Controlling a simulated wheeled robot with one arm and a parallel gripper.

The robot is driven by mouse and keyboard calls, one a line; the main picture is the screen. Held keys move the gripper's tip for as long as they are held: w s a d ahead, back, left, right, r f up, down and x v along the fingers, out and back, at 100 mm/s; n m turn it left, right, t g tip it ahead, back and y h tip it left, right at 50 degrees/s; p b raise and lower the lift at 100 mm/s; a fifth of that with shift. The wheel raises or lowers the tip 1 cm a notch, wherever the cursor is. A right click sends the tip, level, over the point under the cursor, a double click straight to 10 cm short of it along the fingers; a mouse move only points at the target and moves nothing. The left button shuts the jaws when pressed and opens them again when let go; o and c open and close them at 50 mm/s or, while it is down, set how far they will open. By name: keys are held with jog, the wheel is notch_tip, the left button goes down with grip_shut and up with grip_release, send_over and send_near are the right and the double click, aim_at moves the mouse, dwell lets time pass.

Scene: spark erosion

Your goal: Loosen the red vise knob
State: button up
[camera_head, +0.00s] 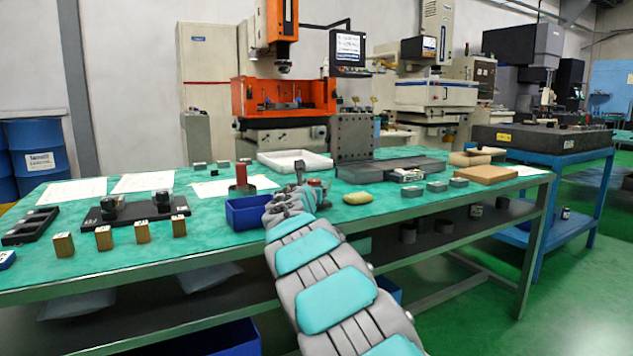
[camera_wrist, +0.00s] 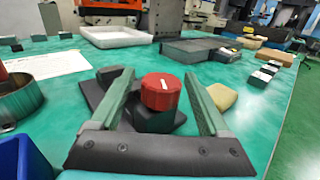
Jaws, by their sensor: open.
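The red vise knob (camera_wrist: 160,92) is a ribbed red cap with a white mark on top, on a dark vise body (camera_wrist: 152,119) on the green table. In the wrist view my gripper (camera_wrist: 164,94) is open, with one green finger on each side of the knob and gaps between. In the head view my gripper (camera_head: 299,178) reaches over the table. A bit of the knob (camera_head: 315,183) shows just right of it. My wrist hides most of the vise there.
A blue bin (camera_head: 247,212) stands left of my gripper, and a yellowish block (camera_head: 357,198) lies to its right. A white tray (camera_head: 290,160) and a dark flat block (camera_head: 385,170) lie behind. Small blocks and papers occupy the table's left side.

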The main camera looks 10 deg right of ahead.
jog(key=shift+x, duration=0.9)
grip_shut()
